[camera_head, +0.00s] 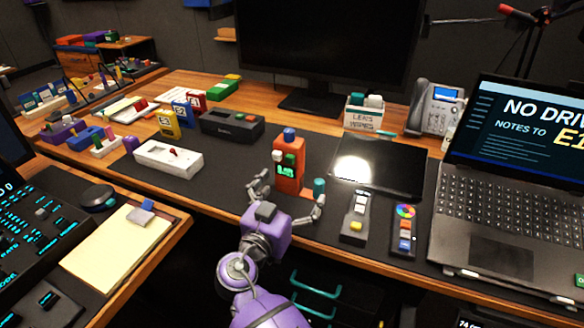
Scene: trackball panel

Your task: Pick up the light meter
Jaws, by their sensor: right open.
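An upright orange handheld device (288,168) with a blue dome on top and a green lit display looks like the light meter. It stands on the dark desk mat near the middle of the head view. My right gripper (289,190) reaches in from the bottom on its purple arm. Its fingers are spread open, one on each side of the device's lower part in the picture. I cannot tell whether they touch it. The lower end of the device is partly hidden by the gripper. My left gripper is not in view.
A small teal object (319,185) is close by the right finger. A white box (168,158) lies left, a dark tablet (380,167) right, with a grey remote-like device (355,218) and colour-button controller (405,229) in front. A laptop (500,190) fills the right side.

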